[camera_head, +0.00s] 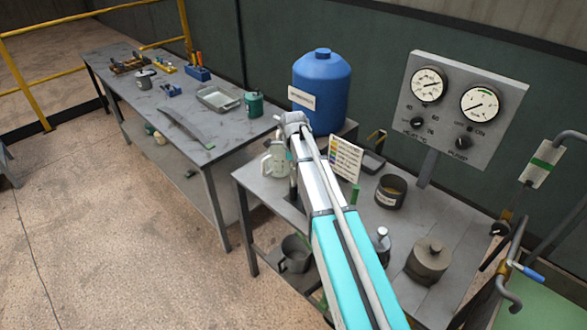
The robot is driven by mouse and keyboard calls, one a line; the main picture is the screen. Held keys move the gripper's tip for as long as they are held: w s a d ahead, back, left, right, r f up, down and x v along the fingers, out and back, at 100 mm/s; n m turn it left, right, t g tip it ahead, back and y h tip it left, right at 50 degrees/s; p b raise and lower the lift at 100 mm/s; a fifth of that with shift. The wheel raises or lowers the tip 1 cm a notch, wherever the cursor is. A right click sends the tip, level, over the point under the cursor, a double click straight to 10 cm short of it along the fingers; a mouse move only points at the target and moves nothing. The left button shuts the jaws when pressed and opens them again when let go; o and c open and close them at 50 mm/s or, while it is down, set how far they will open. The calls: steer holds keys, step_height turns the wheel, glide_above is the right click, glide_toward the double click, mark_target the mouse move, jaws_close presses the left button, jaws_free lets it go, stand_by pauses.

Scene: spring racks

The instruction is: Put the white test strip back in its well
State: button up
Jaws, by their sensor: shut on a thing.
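My arm reaches up from the bottom to its wrist above the near bench. My gripper (293,182) shows only as a dark sliver beside the arm link, over the bench's left part. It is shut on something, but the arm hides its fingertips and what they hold. I cannot make out the white test strip or its well. A white card with coloured rows (345,158) stands upright just right of the arm. A small green object (355,194) is below it, partly behind the arm. A pale jug (273,163) stands left of the gripper.
The near bench (440,225) also holds a dark labelled pot (390,192), a brown lidded pot (428,262) and a small metal flask (380,241). A blue drum (321,90) and a gauge panel (458,108) stand behind. A long workbench (195,133) is at left.

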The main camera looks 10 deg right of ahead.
steer(key=shift+f+b, duration=0.55)
steer(key=shift+f, duration=0.1)
steer(key=o, duration=0.9)
steer(key=shift+r, duration=0.15)
step_height(320, 180, up, 14)
steer(key=p, duration=1.4)
steer(key=shift+s, duration=0.1)
stand_by(0.7)
